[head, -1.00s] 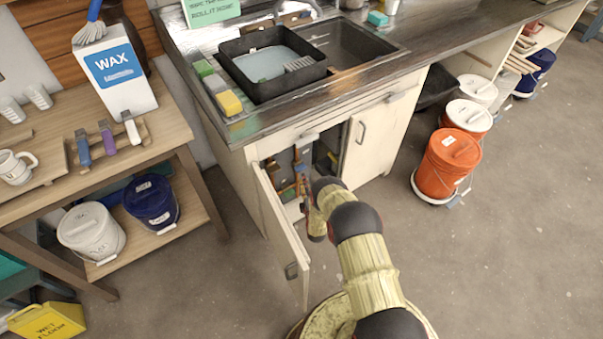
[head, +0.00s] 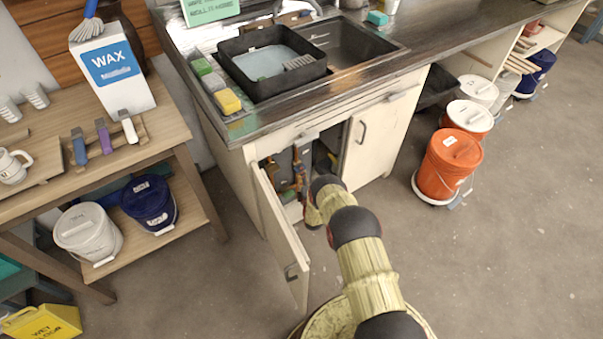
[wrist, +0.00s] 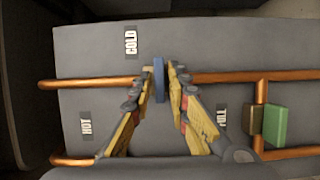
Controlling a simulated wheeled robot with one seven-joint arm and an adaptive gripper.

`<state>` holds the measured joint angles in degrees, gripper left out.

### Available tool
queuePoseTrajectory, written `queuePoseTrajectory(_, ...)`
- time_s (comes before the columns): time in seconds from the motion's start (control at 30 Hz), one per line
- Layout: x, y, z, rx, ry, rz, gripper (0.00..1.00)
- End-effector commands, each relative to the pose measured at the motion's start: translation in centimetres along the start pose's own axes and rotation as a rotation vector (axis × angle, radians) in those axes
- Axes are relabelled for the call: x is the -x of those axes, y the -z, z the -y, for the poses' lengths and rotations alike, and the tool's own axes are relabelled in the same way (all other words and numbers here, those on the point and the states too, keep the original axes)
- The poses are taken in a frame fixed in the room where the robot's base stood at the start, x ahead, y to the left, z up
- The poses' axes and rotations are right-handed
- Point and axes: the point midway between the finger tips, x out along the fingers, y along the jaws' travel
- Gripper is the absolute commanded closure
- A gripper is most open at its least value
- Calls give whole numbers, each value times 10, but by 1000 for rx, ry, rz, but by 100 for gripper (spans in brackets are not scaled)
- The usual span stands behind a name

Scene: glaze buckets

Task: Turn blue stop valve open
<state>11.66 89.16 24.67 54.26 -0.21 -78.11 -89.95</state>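The blue stop valve handle (wrist: 159,80) stands upright in the wrist view, across the upper copper pipe (wrist: 225,77) by the COLD label (wrist: 131,41). My gripper (wrist: 160,72) has one finger on each side of this handle, drawn in close around it. It looks shut on the handle; any thin gap at the fingertips is hard to make out. In the head view my arm reaches into the open sink cabinet (head: 282,238), and the arm largely hides my gripper and the valve there.
A lower copper pipe (wrist: 72,160) runs past the HOT label (wrist: 86,127). A green block (wrist: 275,126) sits by the vertical pipe at right. The open cabinet door (head: 280,235) stands left of my arm.

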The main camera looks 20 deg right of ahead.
Motion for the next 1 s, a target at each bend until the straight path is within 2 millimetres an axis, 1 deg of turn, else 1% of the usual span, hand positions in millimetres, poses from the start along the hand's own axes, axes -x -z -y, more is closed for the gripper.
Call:
queuePoseTrajectory(0.03, 0, 0, 0, 0, 0, 0, 87)
queuePoseTrajectory(0.27, 0, 0, 0, 0, 0, 0, 100)
queuePoseTrajectory(0.77, 0, 0, 0, -17, 8, 0, 100)
queuePoseTrajectory(1.0, 0, 0, 0, -115, 50, 1, 100)
